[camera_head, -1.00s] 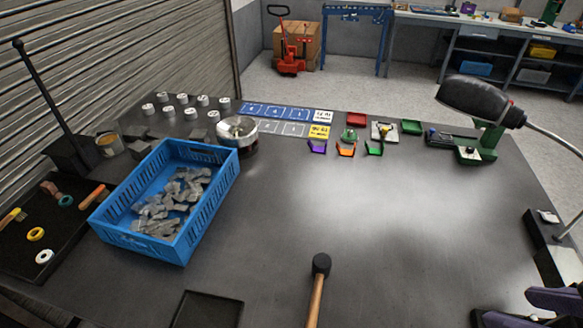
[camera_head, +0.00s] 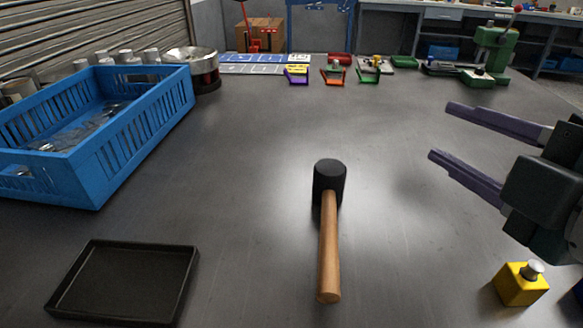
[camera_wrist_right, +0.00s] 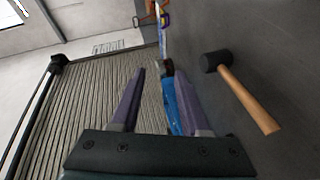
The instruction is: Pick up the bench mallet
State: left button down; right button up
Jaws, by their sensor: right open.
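The bench mallet (camera_head: 328,235) has a black head and a wooden handle. It rests on the dark table in the middle of the head view, with its head away from me and the handle toward me. It also shows at the right of the right wrist view (camera_wrist_right: 240,88). My right gripper (camera_head: 438,130) is to the right of the mallet, apart from it and above the table. Its two purple fingers are open with nothing between them, and they point left. My left gripper is in neither current view.
A blue crate (camera_head: 115,160) stands at the left. An empty black tray (camera_head: 122,283) lies at the front left. A yellow block with a metal knob (camera_head: 520,284) is at the front right. Small coloured bins and a green press (camera_head: 493,50) line the far edge. The table around the mallet is clear.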

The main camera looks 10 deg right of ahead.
aim_at(335, 209)
jog(key=a+f+n+y+b, duration=0.1)
jog(key=f+n+b, duration=0.1)
jog(key=f+b, duration=0.2)
jog(key=a+f+n+y+b, duration=0.1)
jog(key=f+n+y+b, duration=0.1)
jog(key=f+b, duration=0.3)
jog(key=a+f+n+y+b, duration=0.1)
jog(key=f+n+y+b, duration=0.1)
jog(key=f, duration=0.4)
jog(key=shift+a+f+n+b, duration=0.4)
jog(key=shift+n+b, duration=0.3)
jog(key=shift+b, duration=0.55)
jog(key=shift+a+f+n+b, duration=0.25)
jog(key=shift+f+n+b, duration=0.1)
jog(key=shift+n, duration=0.05)
jog(key=x, duration=0.3)
jog(key=shift+w+a+r+p, duration=0.15)
jog(key=shift+w+p, duration=0.15)
jog(key=shift+p, duration=0.05)
jog(key=shift+x, duration=3.15)
pick_arm(q)
notch_tip(335, 209, down, 17)
jog(key=shift+a, duration=0.1)
pick_arm(e)
grip_shut()
jog(key=shift+r, duration=0.1)
